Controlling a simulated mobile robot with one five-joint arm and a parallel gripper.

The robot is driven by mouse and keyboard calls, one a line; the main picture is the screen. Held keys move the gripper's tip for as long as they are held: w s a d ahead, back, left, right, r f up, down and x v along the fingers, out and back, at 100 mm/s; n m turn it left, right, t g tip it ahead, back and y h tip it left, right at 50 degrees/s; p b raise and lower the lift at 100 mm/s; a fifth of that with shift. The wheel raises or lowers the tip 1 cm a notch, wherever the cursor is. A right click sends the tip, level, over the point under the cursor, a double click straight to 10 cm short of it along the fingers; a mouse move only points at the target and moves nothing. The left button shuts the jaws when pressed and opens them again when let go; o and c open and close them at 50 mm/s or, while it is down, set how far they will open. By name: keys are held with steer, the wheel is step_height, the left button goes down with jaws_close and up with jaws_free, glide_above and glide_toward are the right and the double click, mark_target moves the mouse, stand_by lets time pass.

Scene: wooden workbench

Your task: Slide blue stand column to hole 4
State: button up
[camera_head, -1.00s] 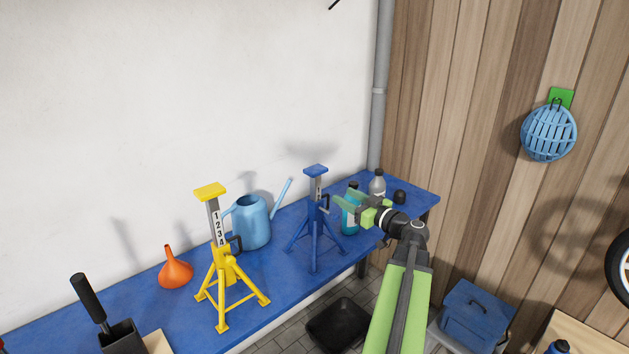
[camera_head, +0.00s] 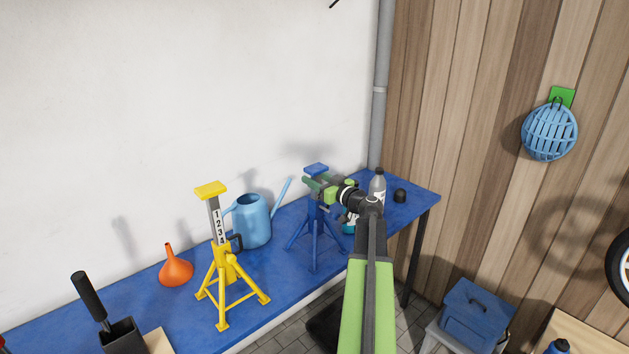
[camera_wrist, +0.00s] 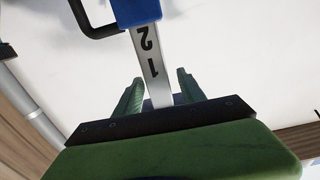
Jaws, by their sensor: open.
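The blue stand (camera_head: 316,236) stands upright on the blue workbench, right of the blue watering can. Its flat blue top plate (camera_head: 316,168) shows just above my gripper (camera_head: 312,189). In the wrist view the stand's grey column (camera_wrist: 148,48) shows the numbers 2 and 1, and the blue collar (camera_wrist: 137,12) is at the top edge. My green fingers (camera_wrist: 159,78) are open, one on each side of the column near the 1. A gap shows beside the right finger; contact at the left one is unclear. A black handle (camera_wrist: 90,26) sticks out beside the collar. Higher numbers are hidden.
A yellow stand (camera_head: 222,262) numbered 1 to 4, a watering can (camera_head: 254,222) and an orange funnel (camera_head: 176,270) stand to the left on the workbench (camera_head: 60,322). A grey bottle (camera_head: 377,186) and a dark cap (camera_head: 400,195) are close on the right.

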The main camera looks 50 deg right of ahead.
jaws_close()
stand_by(1.3)
